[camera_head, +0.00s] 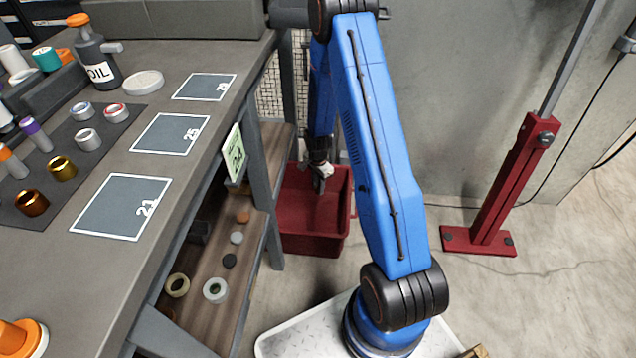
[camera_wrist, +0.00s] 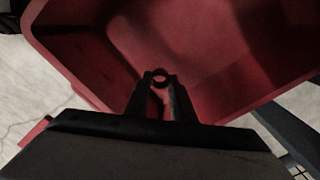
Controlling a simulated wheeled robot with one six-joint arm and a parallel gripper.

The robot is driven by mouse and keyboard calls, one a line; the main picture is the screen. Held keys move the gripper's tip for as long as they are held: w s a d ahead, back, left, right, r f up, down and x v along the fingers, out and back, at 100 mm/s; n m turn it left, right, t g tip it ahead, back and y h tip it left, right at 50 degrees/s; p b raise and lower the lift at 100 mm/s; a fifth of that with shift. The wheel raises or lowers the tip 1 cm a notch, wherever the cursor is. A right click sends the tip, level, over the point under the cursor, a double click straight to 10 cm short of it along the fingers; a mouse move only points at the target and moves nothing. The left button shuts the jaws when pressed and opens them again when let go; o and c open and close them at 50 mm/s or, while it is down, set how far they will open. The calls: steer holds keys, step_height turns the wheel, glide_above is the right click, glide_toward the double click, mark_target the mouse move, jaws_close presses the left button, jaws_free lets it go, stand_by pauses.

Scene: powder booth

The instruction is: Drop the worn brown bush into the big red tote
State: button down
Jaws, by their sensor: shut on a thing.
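The big red tote (camera_head: 312,244) stands on the floor beyond the end of the bench, and its red walls fill most of the wrist view (camera_wrist: 85,62). My gripper (camera_head: 321,184) points down over the tote's opening. In the wrist view my gripper (camera_wrist: 160,84) is shut on a small dark ring, the brown bush (camera_wrist: 160,73), at the fingertips. The tote's inside shows below and around it. The bush is too dark to judge its wear, and I cannot make it out in the head view.
A grey bench (camera_head: 140,60) on the left holds a dark mat with several bushes, including a copper one (camera_head: 31,203) and a gold one (camera_head: 62,168). A shelf (camera_head: 225,250) below holds several rings. A red post stand (camera_head: 490,215) is at the right. Floor between tote and stand is clear.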

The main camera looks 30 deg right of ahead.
steer(key=shift+f, duration=0.4)
steer(key=c, duration=1.4)
jaws_free()
steer(key=shift+c, duration=0.2)
steer(key=shift+r, duration=0.1)
step_height(320, 180, up, 17)
steer(key=shift+r, duration=0.15)
